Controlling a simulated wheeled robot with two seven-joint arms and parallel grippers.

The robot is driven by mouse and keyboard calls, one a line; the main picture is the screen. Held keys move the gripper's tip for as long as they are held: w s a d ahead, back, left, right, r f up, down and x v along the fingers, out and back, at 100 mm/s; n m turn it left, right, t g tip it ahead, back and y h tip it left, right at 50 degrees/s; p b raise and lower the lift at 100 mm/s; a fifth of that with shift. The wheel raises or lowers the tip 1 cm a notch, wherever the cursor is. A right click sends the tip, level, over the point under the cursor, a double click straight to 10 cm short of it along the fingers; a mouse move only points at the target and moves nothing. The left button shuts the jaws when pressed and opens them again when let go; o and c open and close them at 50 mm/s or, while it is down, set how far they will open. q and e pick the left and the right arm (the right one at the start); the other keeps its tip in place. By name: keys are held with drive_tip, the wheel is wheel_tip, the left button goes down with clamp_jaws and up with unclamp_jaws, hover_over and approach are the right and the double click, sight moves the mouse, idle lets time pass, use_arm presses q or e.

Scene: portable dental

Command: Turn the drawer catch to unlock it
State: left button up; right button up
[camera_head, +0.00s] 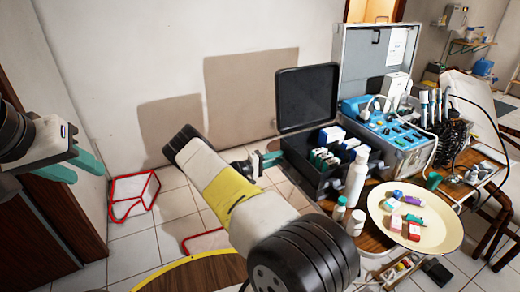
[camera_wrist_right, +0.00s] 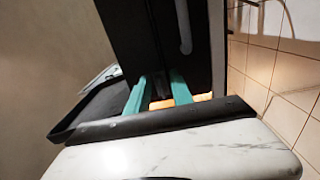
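The drawer catch is not clearly distinguishable in either view. The black box (camera_head: 313,172) with its raised black lid (camera_head: 307,97) stands beside the silver case (camera_head: 412,160). My right gripper (camera_head: 272,159) is at the left side of the black box, partly hidden by my forearm. In the right wrist view its two teal fingers (camera_wrist_right: 158,88) are apart, close to a dark panel (camera_wrist_right: 130,28) with a grey bar (camera_wrist_right: 184,28) on it. No object is clearly held between them. My left gripper (camera_head: 90,174) is open and empty at the far left, away from the cases.
A white bottle (camera_head: 357,178) and smaller bottles stand before the box. A cream tray (camera_head: 448,238) with small boxes is at the right. Red frames (camera_head: 134,196) stand on the tiled floor. The wall is behind; floor at left is mostly free.

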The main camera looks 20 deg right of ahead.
drive_tip(key=a, duration=0.7)
drive_tip(key=shift+s+a, duration=0.35)
drive_tip(key=shift+a, duration=0.05)
